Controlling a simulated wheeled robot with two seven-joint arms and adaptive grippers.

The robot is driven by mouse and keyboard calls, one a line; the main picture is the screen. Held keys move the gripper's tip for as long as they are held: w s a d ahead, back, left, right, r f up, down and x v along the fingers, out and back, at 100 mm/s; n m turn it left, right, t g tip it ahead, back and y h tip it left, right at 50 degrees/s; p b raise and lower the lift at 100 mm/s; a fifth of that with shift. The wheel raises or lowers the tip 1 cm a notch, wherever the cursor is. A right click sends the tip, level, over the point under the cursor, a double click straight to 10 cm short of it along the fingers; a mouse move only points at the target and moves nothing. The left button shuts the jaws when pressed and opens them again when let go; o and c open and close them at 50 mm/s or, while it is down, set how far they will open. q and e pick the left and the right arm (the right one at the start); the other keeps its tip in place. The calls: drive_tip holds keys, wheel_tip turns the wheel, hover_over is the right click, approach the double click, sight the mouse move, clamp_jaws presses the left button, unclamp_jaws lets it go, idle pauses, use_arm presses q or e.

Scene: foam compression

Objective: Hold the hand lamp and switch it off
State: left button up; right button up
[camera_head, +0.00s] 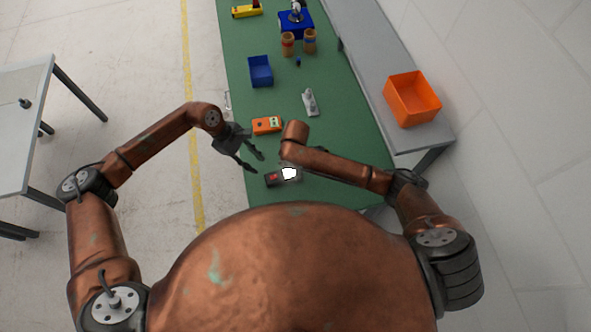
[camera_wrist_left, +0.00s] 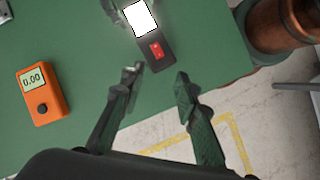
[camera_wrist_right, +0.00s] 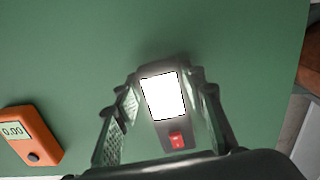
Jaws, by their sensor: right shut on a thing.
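The hand lamp (camera_head: 280,179) is a dark, flat body with a glowing white panel and a red switch (camera_wrist_right: 176,140). Its panel is lit. My right gripper (camera_wrist_right: 165,77) is shut on the lamp, one finger on each side of the panel. In the head view my right forearm hides most of that gripper. My left gripper (camera_head: 258,164) is open and empty, to the left of the lamp's switch end. In the left wrist view the open fingers (camera_wrist_left: 157,76) point toward the lamp (camera_wrist_left: 158,50), with the red switch just beyond the fingertips.
An orange meter (camera_head: 267,125) reading 0.00 lies on the green table (camera_head: 265,105) beyond the grippers. A grey-white device (camera_head: 310,101), a blue bin (camera_head: 260,71) and brown jars (camera_head: 288,44) stand farther back. An orange crate (camera_head: 413,98) is on the right-hand bench.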

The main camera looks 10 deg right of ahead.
drive_tip(key=c, duration=0.6)
use_arm(q)
drive_tip(key=shift+c, duration=1.4)
use_arm(e)
drive_tip(key=shift+c, duration=0.3)
use_arm(q)
drive_tip(key=n, duration=0.4)
drive_tip(key=shift+s+f+n+h, duration=0.1)
drive_tip(key=shift+s+n+h, duration=0.2)
drive_tip(key=shift+s, duration=0.05)
drive_tip(key=c, duration=0.5)
drive_tip(key=n, duration=0.4)
drive_tip(key=shift+s+h, duration=0.25)
drive_tip(key=shift+h, duration=0.05)
clamp_jaws()
drive_tip(key=a+m+t+h, duration=0.1)
drive_tip(key=m, duration=1.1)
drive_tip(key=s+a+r+m+t+h, duration=0.1)
drive_tip(key=m+h, duration=0.1)
drive_tip(key=m, duration=1)
drive_tip(key=s+a+r+m+t+h, duration=0.1)
drive_tip(key=a+m, duration=0.1)
drive_tip(key=m, duration=1)
drive_tip(key=shift+r, duration=0.25)
